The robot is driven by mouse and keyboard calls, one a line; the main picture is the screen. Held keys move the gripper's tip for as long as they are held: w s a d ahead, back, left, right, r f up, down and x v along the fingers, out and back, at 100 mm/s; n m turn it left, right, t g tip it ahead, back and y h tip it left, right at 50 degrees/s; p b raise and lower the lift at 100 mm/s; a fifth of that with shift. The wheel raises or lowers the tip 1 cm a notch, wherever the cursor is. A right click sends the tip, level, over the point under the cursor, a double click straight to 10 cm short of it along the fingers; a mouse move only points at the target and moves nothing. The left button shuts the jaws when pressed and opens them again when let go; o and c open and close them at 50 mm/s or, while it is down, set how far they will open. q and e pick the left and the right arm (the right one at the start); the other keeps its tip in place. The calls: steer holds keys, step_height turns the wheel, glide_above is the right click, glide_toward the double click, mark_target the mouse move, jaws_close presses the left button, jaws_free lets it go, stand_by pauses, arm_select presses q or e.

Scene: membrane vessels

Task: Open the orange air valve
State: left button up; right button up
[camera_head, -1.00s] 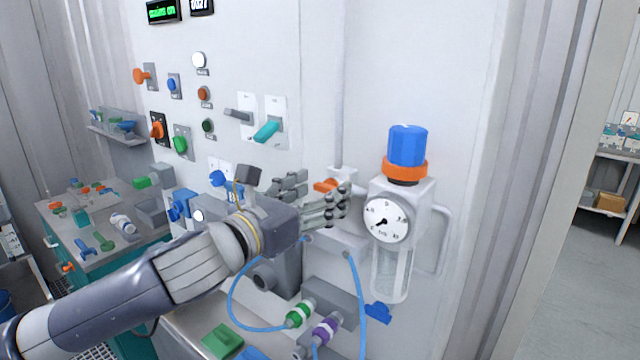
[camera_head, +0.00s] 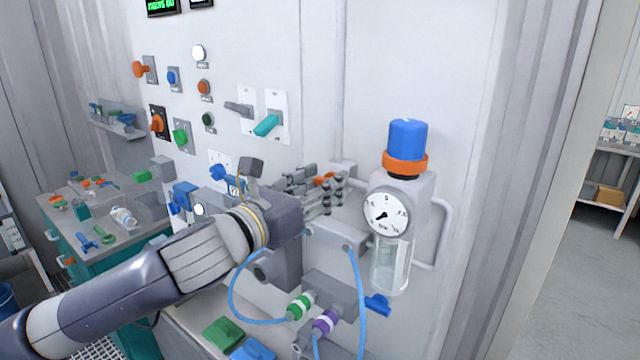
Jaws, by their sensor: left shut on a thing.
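The orange air valve handle (camera_head: 325,178) is on the wall fitting left of the gauge. It is partly hidden behind the fingers of my left gripper (camera_head: 335,192). My left gripper comes in from the left and is shut on the orange handle, with its fingers around it. The valve's body is mostly hidden by the gripper. My right gripper does not show.
A regulator with a blue knob (camera_head: 408,140), orange ring and round gauge (camera_head: 387,214) stands close right of the gripper. A panel with switches (camera_head: 266,125) is at upper left.

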arm_select(q)
steer(key=n+p, duration=0.1)
steer(key=n, duration=0.1)
steer(key=shift+a+r+n, duration=0.1)
steer(key=shift+r+n, duration=0.05)
steer(key=shift+n, duration=0.15)
steer(key=n+p, duration=0.1)
steer(key=n, duration=0.3)
steer(key=shift+w+n+p, duration=0.1)
steer(key=shift+n+p, duration=0.2)
steer(key=shift+p, duration=0.1)
steer(key=n+p, duration=0.1)
steer(key=n, duration=0.3)
steer(key=shift+a, duration=0.1)
steer(key=shift+f+n+p, duration=0.15)
steer(key=shift+n+p, duration=0.15)
steer(key=shift+n, duration=0.75)
steer(key=shift+f+n+p, duration=0.1)
steer(key=shift+n+p, duration=0.15)
steer(key=shift+n, duration=0.8)
steer(key=o, duration=1.1)
steer(key=shift+w, duration=0.1)
steer(key=shift+c, duration=0.2)
steer(key=v, duration=1.2)
